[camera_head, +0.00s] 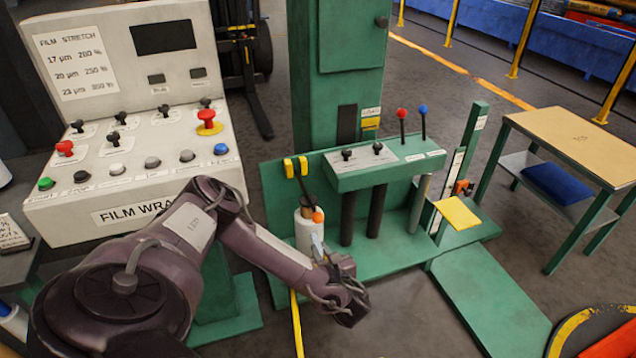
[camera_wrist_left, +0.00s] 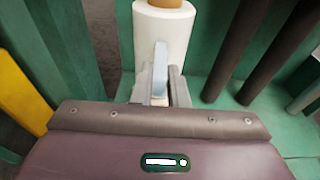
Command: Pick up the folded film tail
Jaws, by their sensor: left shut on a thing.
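The folded film tail (camera_head: 316,246) is a pale blue-grey strip at the front of the white film roll (camera_head: 303,228). In the left wrist view the tail (camera_wrist_left: 160,68) stands upright in front of the roll (camera_wrist_left: 163,35). My left gripper (camera_head: 321,258) is shut on the tail, low in front of the roll. In the left wrist view its fingers (camera_wrist_left: 160,88) sit on both sides of the strip and hide its lower end. The roll stands upright on the green base. My right gripper is not in view.
A green lever panel (camera_head: 385,165) on dark posts stands just right of the roll. The film wrap control console (camera_head: 130,130) is at the left. A wooden-topped table (camera_head: 580,140) stands at the right. A yellow plate (camera_head: 457,213) is on the green frame.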

